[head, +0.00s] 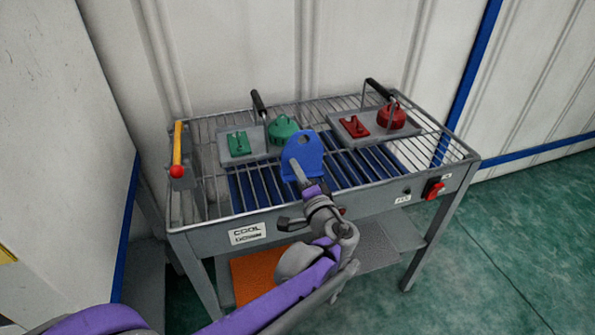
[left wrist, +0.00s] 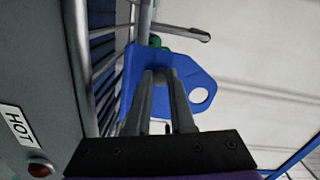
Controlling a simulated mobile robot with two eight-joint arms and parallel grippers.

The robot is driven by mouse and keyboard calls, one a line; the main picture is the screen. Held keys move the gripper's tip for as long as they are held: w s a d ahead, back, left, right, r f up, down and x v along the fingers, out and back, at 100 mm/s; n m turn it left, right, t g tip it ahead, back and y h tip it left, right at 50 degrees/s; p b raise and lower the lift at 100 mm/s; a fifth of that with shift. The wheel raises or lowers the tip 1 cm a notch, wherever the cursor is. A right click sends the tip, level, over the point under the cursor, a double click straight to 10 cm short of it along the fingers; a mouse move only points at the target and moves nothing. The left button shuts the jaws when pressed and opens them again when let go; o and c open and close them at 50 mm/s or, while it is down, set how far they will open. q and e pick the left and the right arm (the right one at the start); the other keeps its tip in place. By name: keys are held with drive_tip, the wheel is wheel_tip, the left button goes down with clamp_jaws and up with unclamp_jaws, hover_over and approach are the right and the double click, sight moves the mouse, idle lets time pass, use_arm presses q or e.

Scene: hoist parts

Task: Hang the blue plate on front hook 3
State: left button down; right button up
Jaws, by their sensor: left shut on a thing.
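The blue plate (head: 303,155) has a round hole near its top and stands roughly upright above the front part of the rack table. My left gripper (head: 298,172) is shut on its lower part. In the left wrist view, the blue plate (left wrist: 198,84) shows beyond the two fingers of the left gripper (left wrist: 162,85), with its hole to the right. I cannot make out front hook 3 in either view. My right gripper is not in view.
The wire-topped table (head: 205,218) carries a tray with green parts (head: 238,143) and a tray with red parts (head: 357,126). A yellow lever with a red knob (head: 177,160) stands at its left end. A red switch (head: 434,188) is on the front.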

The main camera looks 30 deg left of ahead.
use_arm(q)
drive_tip(key=c, duration=0.8)
unclamp_jaws()
